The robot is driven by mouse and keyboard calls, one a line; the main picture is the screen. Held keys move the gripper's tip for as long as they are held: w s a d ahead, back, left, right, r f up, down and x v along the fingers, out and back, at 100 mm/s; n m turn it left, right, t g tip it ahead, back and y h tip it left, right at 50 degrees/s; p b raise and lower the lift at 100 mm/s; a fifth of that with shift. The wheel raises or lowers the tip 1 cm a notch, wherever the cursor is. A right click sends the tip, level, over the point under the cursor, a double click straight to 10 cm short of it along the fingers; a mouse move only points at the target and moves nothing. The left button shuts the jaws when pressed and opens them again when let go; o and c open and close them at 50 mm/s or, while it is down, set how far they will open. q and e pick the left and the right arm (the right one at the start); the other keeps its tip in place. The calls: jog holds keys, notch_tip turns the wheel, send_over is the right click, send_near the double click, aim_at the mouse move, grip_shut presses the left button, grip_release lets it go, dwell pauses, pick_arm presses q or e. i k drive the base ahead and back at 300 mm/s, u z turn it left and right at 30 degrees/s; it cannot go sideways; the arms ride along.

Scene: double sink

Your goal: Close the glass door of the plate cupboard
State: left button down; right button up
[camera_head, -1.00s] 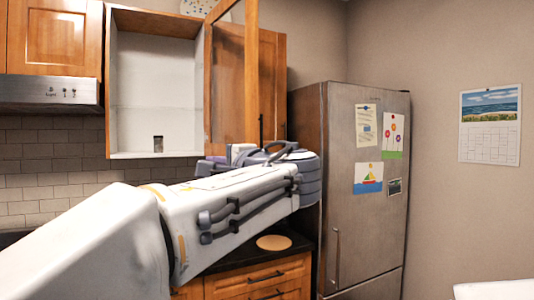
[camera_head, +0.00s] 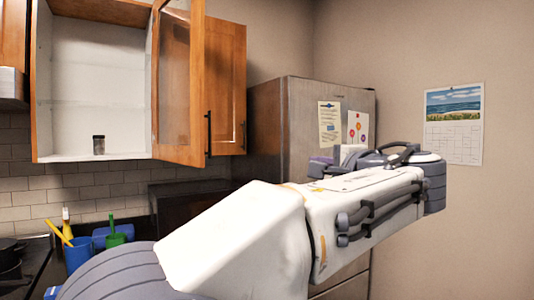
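The plate cupboard (camera_head: 97,85) hangs on the wall at upper left with its pale inside showing. Its glass door (camera_head: 176,85) has a wooden frame and stands open, swung out from the cupboard's right side. A small dark jar (camera_head: 99,145) stands on the cupboard floor. My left arm reaches from the bottom left across to the right, below and to the right of the door, apart from it in the picture. I cannot make out the fingers of my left gripper. My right gripper is not in view.
A wooden cupboard (camera_head: 224,85) is right of the glass door. The steel fridge (camera_head: 300,115) stands behind my arm. A blue cup (camera_head: 79,256) with utensils is on the counter at lower left. Wall with a calendar (camera_head: 454,125) is at right.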

aim_at(192, 155)
jog(key=z, duration=0.1)
jog(key=i, duration=1.05)
jog(key=u, duration=0.65)
